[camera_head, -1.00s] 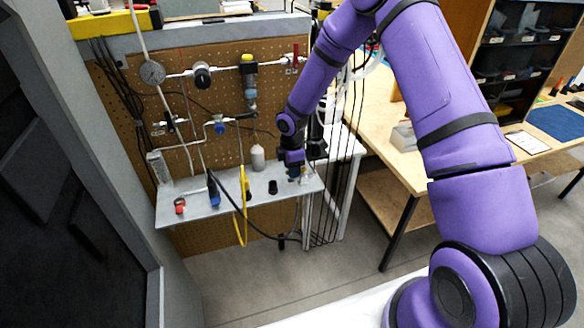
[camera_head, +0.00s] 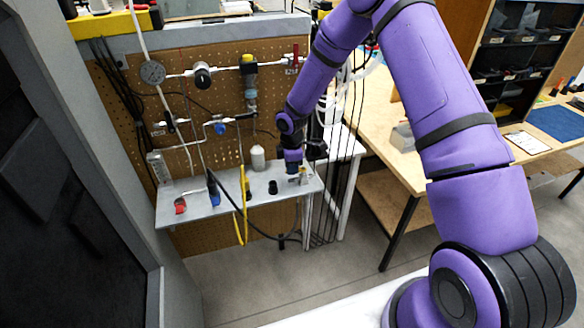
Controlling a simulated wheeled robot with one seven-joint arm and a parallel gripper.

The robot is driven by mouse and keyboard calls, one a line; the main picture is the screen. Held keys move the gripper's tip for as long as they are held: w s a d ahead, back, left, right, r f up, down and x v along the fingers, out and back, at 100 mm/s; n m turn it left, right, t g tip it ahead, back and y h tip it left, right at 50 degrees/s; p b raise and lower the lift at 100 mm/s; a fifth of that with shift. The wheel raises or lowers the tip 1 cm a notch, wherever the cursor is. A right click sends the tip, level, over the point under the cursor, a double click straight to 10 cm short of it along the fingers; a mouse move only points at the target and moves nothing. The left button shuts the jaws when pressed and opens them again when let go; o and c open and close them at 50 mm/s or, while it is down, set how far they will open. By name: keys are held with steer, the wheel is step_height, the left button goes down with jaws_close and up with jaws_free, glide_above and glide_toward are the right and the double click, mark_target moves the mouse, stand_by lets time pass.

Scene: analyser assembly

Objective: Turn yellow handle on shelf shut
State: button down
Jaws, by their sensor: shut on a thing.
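My gripper (camera_head: 293,170) reaches down to the right end of the grey metal shelf (camera_head: 225,204). Its jaws are shut on a small part there, which I take to be the yellow handle. The fingers and wrist hide the handle, so its angle cannot be told. A small pale, brass-like fitting (camera_head: 303,177) shows just right of the fingertips, on the shelf.
A yellow strap-like item (camera_head: 243,188) hangs over the shelf's middle. A black cylinder (camera_head: 273,187), a white bottle (camera_head: 257,157), a blue tool (camera_head: 213,190) and a red item (camera_head: 180,205) stand near. A pegboard (camera_head: 215,95) with pipes is behind; a wooden table (camera_head: 385,125) is right.

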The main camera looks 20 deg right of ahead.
steer(key=m, duration=0.1)
steer(key=w+m, duration=0.1)
steer(key=m, duration=0.2)
steer(key=shift+w+d, duration=0.2)
steer(key=shift+w, duration=0.1)
steer(key=m, duration=0.2)
steer(key=w+m, duration=0.1)
steer(key=m, duration=0.1)
steer(key=shift+d, duration=0.4)
steer(key=m, duration=0.1)
steer(key=d+m, duration=0.1)
steer(key=m, duration=0.2)
steer(key=shift+w+d, duration=0.2)
steer(key=shift+w, duration=0.15)
steer(key=shift+w+d+m, duration=0.1)
steer(key=shift+d+m, duration=0.25)
steer(key=shift+m, duration=0.7)
steer(key=shift+d+m, duration=0.3)
steer(key=shift+m, duration=0.75)
steer(key=c, duration=1.1)
jaws_free()
step_height(320, 180, up, 11)
steer(key=shift+f, duration=0.1)
